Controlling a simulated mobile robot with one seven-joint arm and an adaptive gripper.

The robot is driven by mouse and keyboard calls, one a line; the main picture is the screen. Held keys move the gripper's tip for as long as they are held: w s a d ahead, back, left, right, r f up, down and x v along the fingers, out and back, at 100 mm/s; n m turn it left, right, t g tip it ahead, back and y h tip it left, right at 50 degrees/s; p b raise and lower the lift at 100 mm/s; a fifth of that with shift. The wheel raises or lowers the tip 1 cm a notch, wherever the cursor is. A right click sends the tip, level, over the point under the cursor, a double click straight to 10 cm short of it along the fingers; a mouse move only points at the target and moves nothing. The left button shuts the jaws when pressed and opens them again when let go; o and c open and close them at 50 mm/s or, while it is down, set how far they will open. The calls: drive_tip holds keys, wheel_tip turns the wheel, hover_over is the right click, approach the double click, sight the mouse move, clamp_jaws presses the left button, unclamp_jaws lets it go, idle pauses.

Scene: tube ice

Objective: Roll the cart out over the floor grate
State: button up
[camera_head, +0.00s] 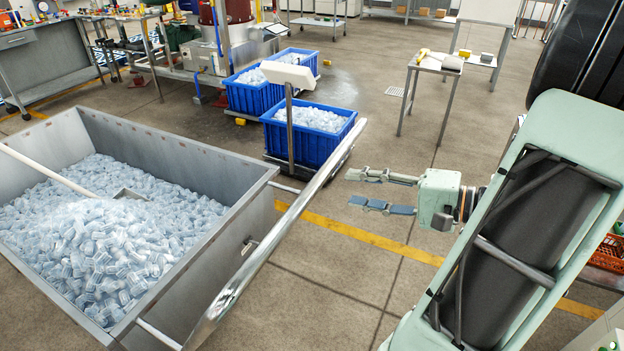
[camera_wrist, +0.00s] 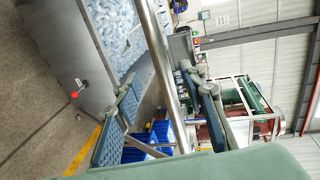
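The cart (camera_head: 190,153) is a large grey metal bin of clear tube ice at the left of the head view. Its shiny push bar (camera_head: 285,232) runs along the right side and also crosses the wrist view (camera_wrist: 163,62). My gripper (camera_head: 351,188) is open and empty, to the right of the bar. Its fingers point at the bar with a small gap. In the wrist view the bar passes between the fingertips (camera_wrist: 163,82), beyond them. The cart's wheels are hidden.
Blue tubs of ice (camera_head: 312,138) stand beyond the cart, near a white panel on a post (camera_head: 287,74). A small table (camera_head: 437,64) stands right of the grate. A yellow line (camera_head: 360,234) crosses the floor. A red-tipped lever (camera_wrist: 75,94) is on the cart's side.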

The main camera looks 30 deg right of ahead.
sight(322, 184)
drive_tip(key=x, duration=1)
drive_tip(key=shift+c, duration=0.5)
clamp_jaws()
